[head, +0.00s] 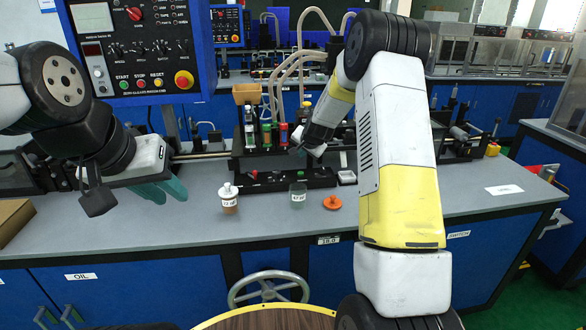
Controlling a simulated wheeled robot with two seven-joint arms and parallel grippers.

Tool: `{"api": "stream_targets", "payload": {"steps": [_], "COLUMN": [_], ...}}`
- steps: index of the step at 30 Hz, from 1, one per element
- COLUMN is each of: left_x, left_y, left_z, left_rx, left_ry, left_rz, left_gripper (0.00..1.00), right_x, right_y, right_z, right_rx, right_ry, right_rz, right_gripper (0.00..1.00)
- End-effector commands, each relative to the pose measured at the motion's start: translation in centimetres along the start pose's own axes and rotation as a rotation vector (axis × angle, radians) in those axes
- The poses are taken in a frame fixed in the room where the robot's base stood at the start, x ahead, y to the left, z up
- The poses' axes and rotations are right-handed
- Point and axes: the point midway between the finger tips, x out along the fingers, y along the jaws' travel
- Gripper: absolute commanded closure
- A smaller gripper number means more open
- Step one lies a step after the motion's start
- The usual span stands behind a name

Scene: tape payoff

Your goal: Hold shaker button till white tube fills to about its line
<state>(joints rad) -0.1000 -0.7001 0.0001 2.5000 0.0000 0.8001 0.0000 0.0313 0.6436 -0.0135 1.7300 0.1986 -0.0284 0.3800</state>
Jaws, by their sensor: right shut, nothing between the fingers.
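A black shaker unit (280,180) stands on the grey bench, with a green button (300,173) and a red button (254,174) on its front. Several upright tubes stand in its rack: a pale one (249,128) at the left, then a green one (267,134) and a red one (283,134). The pale tube's line and fill level are too small to read. My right gripper (316,155) is shut and empty, just above and right of the green button; contact cannot be told. My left gripper (135,176) hangs over the bench's left side, its jaw gap unclear.
A white-topped jar (228,198), a clear beaker (298,194) and an orange lid (332,202) stand in front of the shaker. A blue control panel (140,60) hangs at the upper left. The bench's right side is mostly clear.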

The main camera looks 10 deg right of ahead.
Motion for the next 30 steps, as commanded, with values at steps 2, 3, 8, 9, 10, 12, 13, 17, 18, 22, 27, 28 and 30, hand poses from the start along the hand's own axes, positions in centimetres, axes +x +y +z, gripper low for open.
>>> {"api": "stream_targets", "payload": {"steps": [2,3,8,9,10,12,13,17,18,22,27,28,30], "left_x": [0.0,0.0,0.0,0.0,0.0,0.0,0.0,0.0,0.0,0.0,0.0,0.0,0.0], "left_y": [0.0,0.0,0.0,0.0,0.0,0.0,0.0,0.0,0.0,0.0,0.0,0.0,0.0], "left_z": [0.0,0.0,0.0,0.0,0.0,0.0,0.0,0.0,0.0,0.0,0.0,0.0,0.0], "left_rx": [0.000,0.000,0.000,0.000,0.000,0.000,0.000,0.000,0.000,0.000,0.000,0.000,0.000], "left_ry": [0.000,0.000,0.000,0.000,0.000,0.000,0.000,0.000,0.000,0.000,0.000,0.000,0.000], "left_rz": [0.000,0.000,0.000,0.000,0.000,0.000,0.000,0.000,0.000,0.000,0.000,0.000,0.000], "left_gripper": [0.74,0.74,0.74,0.74,0.74,0.74,0.74,0.74,0.74,0.74,0.74,0.74,0.74], "right_x": [0.9,1.3,2.5,2.7,2.8,3.1,3.2,3.3,3.3,3.3,3.3,3.3,3.3], "right_y": [0.7,1.0,1.8,2.0,2.1,2.3,2.3,2.4,2.4,2.4,2.4,2.4,2.4], "right_z": [0.7,1.0,1.8,2.0,2.1,2.3,2.4,2.4,2.4,2.4,2.4,2.4,2.4], "right_rx": [0.000,0.000,0.000,0.000,0.000,-0.001,-0.001,-0.001,-0.001,-0.001,-0.001,-0.001,-0.001], "right_ry": [-0.003,-0.002,-0.001,-0.001,-0.001,-0.001,-0.001,0.000,0.000,0.000,0.000,0.000,0.000], "right_rz": [0.002,0.001,0.000,0.000,0.000,0.000,0.000,-0.001,-0.001,-0.001,-0.001,-0.001,-0.001], "right_gripper": [1.00,1.00,1.00,1.00,1.00,1.00,1.00,1.00,1.00,1.00,1.00,1.00,1.00]}}
